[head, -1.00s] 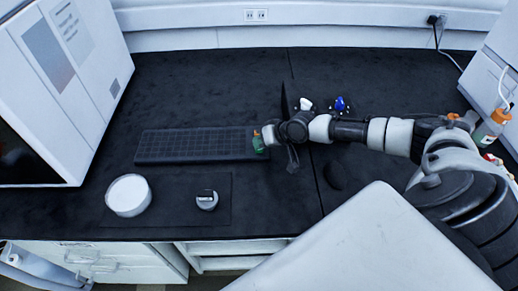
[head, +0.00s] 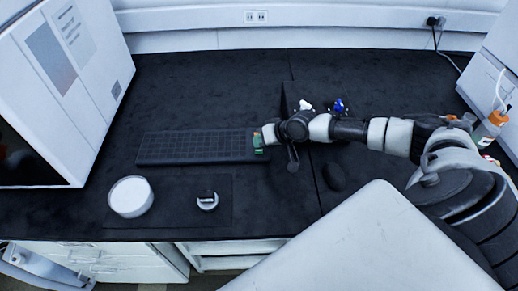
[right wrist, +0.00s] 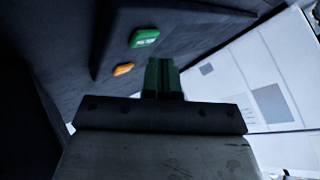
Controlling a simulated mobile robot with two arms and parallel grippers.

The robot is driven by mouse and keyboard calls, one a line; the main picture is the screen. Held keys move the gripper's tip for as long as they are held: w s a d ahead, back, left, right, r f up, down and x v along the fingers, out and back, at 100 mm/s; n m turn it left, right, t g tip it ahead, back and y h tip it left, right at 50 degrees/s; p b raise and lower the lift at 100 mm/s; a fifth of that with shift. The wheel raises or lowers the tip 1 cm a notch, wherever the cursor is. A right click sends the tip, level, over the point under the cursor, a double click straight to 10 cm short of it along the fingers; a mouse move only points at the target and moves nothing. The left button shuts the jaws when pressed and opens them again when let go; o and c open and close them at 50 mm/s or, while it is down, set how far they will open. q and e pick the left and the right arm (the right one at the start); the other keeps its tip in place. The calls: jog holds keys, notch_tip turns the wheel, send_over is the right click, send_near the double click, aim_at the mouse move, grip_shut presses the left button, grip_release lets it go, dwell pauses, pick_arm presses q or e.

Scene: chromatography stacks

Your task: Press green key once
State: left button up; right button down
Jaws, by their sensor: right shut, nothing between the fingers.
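A long black keypad panel (head: 200,147) lies on the dark bench, left of my right gripper. In the right wrist view a green key (right wrist: 144,37) with pale lettering and a smaller orange key (right wrist: 123,69) stand out on a dark surface. My right gripper (right wrist: 162,78) has dark green fingers, shut together and empty. Their tips appear just below and right of the green key in that view. I cannot tell whether they touch anything. In the head view my right gripper (head: 261,149) is at the panel's right end, where green and orange patches show. My left gripper is out of view.
A white round dish (head: 130,196) and a small grey round item (head: 207,202) stand in front of the panel. White and blue small items (head: 339,105) are behind my right arm. A large white instrument (head: 70,80) bounds the left side.

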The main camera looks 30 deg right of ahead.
aim_at(261, 150)
notch_tip(261, 150, up, 5)
jog(key=p, duration=0.5)
jog(key=shift+r, duration=0.1)
dwell(0.8)
